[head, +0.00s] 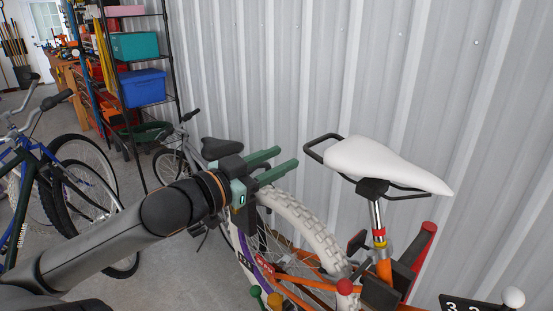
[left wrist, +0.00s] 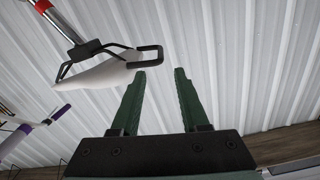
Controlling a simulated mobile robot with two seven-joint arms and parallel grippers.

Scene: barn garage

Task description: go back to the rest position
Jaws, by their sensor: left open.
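My left gripper (head: 279,164) reaches in from the left in the head view, with its two green fingers apart and nothing between them. It is above the white bicycle tyre (head: 300,222) and left of the white saddle (head: 375,163). In the left wrist view the open fingers (left wrist: 160,78) point at the metal wall. My right gripper is not in view.
An orange bicycle (head: 383,268) stands below and right of the gripper, close to the corrugated wall (head: 330,70). Other bicycles (head: 70,185) stand at the left. A shelf with a blue bin (head: 143,87) is behind. Some concrete floor (head: 150,235) is clear.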

